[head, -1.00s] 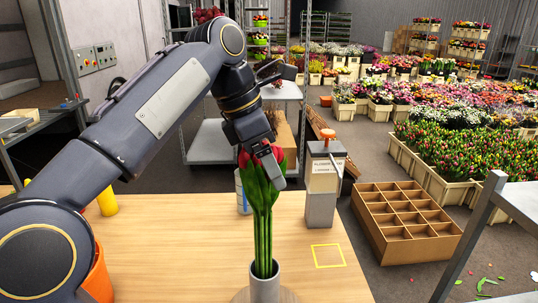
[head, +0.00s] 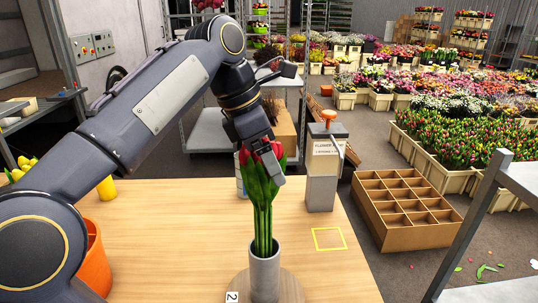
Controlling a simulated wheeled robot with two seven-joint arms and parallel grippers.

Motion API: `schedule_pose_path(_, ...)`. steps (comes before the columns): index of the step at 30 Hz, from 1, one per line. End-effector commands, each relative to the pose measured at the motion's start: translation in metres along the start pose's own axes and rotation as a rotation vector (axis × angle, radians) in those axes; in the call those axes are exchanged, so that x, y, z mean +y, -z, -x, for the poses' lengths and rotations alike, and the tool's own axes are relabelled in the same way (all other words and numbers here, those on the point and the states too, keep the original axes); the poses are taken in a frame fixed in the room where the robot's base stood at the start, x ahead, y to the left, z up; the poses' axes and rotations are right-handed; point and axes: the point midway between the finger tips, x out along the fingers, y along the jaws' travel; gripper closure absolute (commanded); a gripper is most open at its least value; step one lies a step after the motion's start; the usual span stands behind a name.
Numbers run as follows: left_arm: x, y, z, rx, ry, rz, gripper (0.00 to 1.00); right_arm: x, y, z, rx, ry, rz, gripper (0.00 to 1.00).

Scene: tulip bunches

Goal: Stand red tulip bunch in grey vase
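The red tulip bunch (head: 262,205) is upright, its green stems going down into the mouth of the grey vase (head: 265,277). My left gripper (head: 263,160) is around the top of the bunch, just below the red heads. One finger shows in front of the leaves; the other is mostly hidden. The gripper appears shut on the bunch. How deep the stems reach is hidden inside the vase. My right gripper is not in view.
On the wooden table (head: 170,230) stand a grey dispenser with an orange knob (head: 324,175), a yellow cylinder (head: 107,188) and an orange bucket (head: 95,265) beside my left arm. Yellow tulips (head: 22,166) show at the left. A yellow square outline (head: 328,239) marks clear table.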

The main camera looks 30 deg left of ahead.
Motion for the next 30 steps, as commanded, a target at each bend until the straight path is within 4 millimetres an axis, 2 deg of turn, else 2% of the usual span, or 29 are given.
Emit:
schedule_pose_path(15,0.000,0.005,-0.011,-0.001,0.000,0.000,0.51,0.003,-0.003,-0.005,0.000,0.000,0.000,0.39)
schedule_pose_path(16,0.000,0.004,-0.011,-0.002,-0.001,0.000,0.16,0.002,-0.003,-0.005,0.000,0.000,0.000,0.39)
schedule_pose_path(19,0.000,0.004,-0.010,-0.001,-0.001,0.000,0.03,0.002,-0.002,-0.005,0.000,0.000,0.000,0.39)
schedule_pose_path(20,0.000,0.004,-0.011,-0.001,0.000,0.000,0.00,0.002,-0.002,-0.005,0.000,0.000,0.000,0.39)
schedule_pose_path(30,0.000,0.004,-0.011,0.001,0.000,0.000,0.00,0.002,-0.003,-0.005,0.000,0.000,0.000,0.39)
